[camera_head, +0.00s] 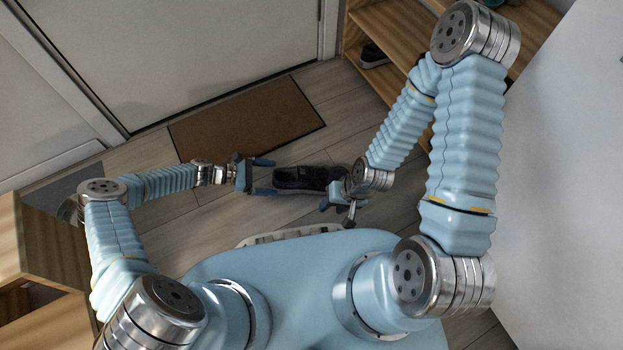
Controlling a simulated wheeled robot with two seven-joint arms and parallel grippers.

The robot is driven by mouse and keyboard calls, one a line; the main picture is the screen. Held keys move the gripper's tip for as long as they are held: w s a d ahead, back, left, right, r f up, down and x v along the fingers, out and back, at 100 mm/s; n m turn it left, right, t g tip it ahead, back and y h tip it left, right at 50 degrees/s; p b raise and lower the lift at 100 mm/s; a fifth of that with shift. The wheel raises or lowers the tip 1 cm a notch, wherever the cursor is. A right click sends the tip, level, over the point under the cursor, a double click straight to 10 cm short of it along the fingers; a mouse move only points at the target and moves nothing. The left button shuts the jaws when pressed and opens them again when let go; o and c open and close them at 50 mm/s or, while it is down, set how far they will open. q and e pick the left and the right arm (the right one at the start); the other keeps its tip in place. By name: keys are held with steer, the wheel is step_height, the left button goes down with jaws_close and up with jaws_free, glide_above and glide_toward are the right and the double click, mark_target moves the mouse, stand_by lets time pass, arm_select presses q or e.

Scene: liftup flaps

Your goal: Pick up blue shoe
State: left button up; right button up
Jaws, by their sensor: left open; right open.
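A dark navy shoe (303,179) lies on the wooden floor in the middle of the head view, in front of my body. My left gripper (268,177) is open at the shoe's left end, with its fingers pointing right toward it. My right gripper (336,203) is open at the shoe's right end and partly covers that end. I cannot tell whether either gripper touches the shoe.
A brown doormat (247,120) lies beyond the shoe, before a closed door (190,45). A wooden shelf (388,25) at the top right holds another dark shoe (373,56). Wooden furniture (45,245) stands at left, a pale panel (565,170) at right.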

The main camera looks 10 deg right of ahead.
mark_target(283, 178)
arm_select(q)
steer(key=x, duration=0.4)
steer(key=shift+s+d+r, duration=0.1)
steer(key=shift+d+r, duration=0.15)
steer(key=shift+d, duration=0.25)
steer(key=c, duration=1.3)
